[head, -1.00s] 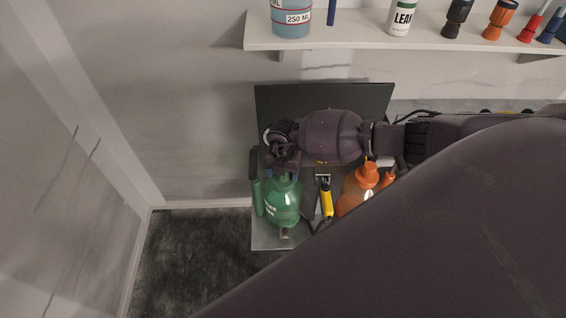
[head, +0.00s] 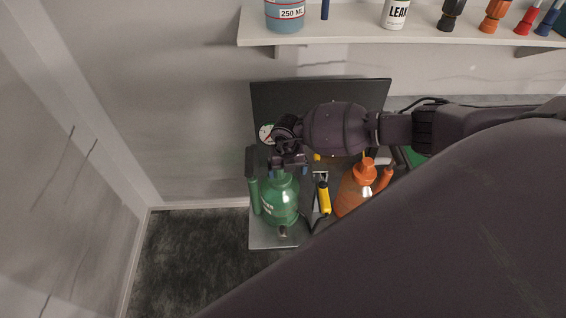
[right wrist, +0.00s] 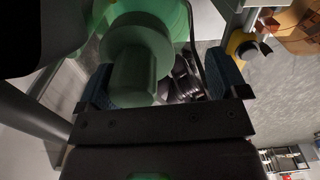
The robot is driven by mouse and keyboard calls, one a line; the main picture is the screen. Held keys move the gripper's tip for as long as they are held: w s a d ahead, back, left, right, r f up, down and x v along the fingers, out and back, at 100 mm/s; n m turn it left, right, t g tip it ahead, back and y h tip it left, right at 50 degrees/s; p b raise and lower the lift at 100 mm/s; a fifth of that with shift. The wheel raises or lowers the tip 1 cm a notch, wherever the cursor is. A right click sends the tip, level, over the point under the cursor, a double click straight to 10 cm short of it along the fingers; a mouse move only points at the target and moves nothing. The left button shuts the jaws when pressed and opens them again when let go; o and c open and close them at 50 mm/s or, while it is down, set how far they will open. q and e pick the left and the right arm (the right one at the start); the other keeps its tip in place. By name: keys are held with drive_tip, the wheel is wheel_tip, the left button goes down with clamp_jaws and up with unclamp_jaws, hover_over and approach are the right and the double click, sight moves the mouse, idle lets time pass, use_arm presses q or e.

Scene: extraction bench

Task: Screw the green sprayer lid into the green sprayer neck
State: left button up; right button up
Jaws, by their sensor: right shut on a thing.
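The green sprayer (head: 281,203) stands upright on the grey bench, left of centre in the head view. My right gripper (head: 287,170) is directly above its top and hides the neck. In the right wrist view, the green sprayer lid (right wrist: 135,75) is between the blue-padded fingers of my right gripper (right wrist: 160,85), which is shut on it. The lid's round flange faces the green sprayer body (right wrist: 172,14). I cannot tell whether its thread is engaged in the neck. My left gripper is not in view.
An orange sprayer (head: 353,195) and a yellow-handled tool (head: 324,198) stand to the right. A dark green cylinder (head: 253,186) is close on the left. A round gauge (head: 266,132) and dark panel (head: 270,97) are behind. A shelf (head: 350,38) with bottles is above.

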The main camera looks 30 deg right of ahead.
drive_tip(key=shift+w+a+r+m+p, duration=0.25)
drive_tip(key=shift+a+p, duration=0.1)
drive_tip(key=shift+a, duration=0.2)
drive_tip(key=shift+w+a+r+m+p, duration=0.15)
drive_tip(key=shift+w+a+p, duration=0.15)
drive_tip(key=shift+a, duration=0.25)
drive_tip(key=c, duration=0.3)
drive_tip(key=shift+w+a+m+p, duration=0.25)
drive_tip(key=shift+m+p, duration=0.45)
drive_tip(key=shift+m, duration=0.3)
drive_tip(key=c, duration=0.6)
drive_tip(key=shift+w+f+m+p, duration=0.1)
drive_tip(key=shift+m+p, duration=0.3)
drive_tip(key=shift+m, duration=0.3)
drive_tip(key=shift+m+p, duration=0.7)
drive_tip(key=shift+m, duration=0.4)
drive_tip(key=shift+f+m, duration=0.1)
drive_tip(key=shift+m, duration=1)
drive_tip(key=m, duration=0.3)
drive_tip(key=shift+f, duration=0.1)
drive_tip(key=m, duration=0.5)
drive_tip(key=shift+d+m, duration=0.15)
drive_tip(key=shift+m, duration=0.25)
drive_tip(key=m, duration=0.8)
drive_tip(key=shift+s+f, duration=0.1)
drive_tip(key=shift+s, duration=0.1)
drive_tip(key=shift+w+m, duration=0.15)
drive_tip(key=shift+m, duration=0.45)
